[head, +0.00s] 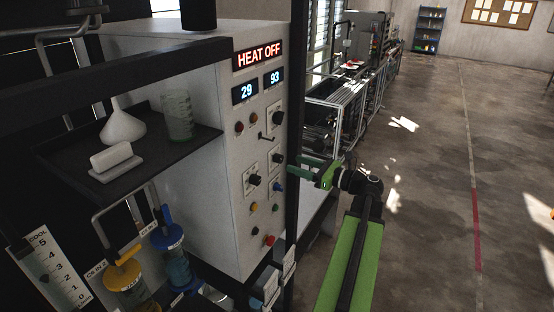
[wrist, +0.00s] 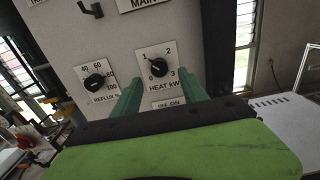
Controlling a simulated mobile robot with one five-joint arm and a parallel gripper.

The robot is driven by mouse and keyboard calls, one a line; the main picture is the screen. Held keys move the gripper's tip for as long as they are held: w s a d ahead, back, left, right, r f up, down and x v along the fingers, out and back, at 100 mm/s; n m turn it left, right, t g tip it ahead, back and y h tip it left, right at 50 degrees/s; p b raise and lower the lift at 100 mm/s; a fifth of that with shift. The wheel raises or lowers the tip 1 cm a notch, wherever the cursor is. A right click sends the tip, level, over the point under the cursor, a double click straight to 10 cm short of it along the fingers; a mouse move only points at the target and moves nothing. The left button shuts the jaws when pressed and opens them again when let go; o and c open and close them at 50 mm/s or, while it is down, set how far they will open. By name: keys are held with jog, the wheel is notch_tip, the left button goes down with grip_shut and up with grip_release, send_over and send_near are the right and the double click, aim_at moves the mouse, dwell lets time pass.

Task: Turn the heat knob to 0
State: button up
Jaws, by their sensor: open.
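The heat knob (wrist: 159,68) is black, on a white plate marked HEAT kW with 0 to 3. Its white pointer line appears to face up and left, near the 1. In the head view, the heat knob (head: 277,158) is on the right side of the pale control panel. My gripper (head: 297,168) is in front of the panel's right edge, close to this knob. In the wrist view, the green fingers of my gripper (wrist: 162,88) are spread apart, one on each lower side of the knob. Nothing is between them; contact is not visible.
The reflux knob (wrist: 96,81) is left of the heat knob, and an OFF ON label (wrist: 169,104) is below it. A red display (head: 258,55) reads HEAT OFF. A dark post (head: 295,120) stands along the panel's right edge. The floor at right is open.

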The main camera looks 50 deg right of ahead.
aim_at(282, 159)
jog(key=shift+x, duration=3.15)
grip_shut()
